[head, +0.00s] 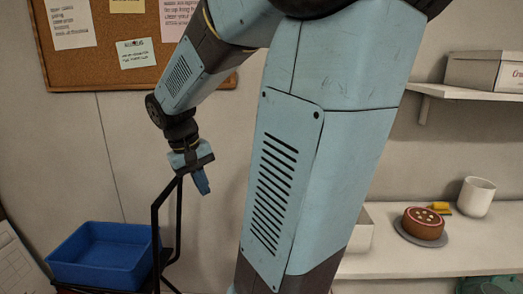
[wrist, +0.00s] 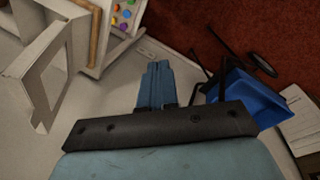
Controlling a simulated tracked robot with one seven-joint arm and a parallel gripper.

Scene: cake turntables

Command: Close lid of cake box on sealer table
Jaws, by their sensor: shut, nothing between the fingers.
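My gripper (head: 203,187) hangs in the air left of centre in the head view, pointing down, near a black metal frame. In the wrist view my gripper (wrist: 155,72) shows its two blue fingers together with nothing between them. A white panel with a window-like opening (wrist: 20,68) stands at the left of the wrist view, apart from the fingers. It looks like a raised box lid, but I cannot be sure. In the head view a pale box (head: 360,232) on the counter is mostly hidden behind my arm.
A blue bin (head: 105,255) on a black-framed cart stands at lower left. The white counter (head: 410,263) at right holds a chocolate cake (head: 424,222), a white cup (head: 476,196) and a yellow item (head: 441,208). A shelf (head: 470,93) above carries a box (head: 484,71).

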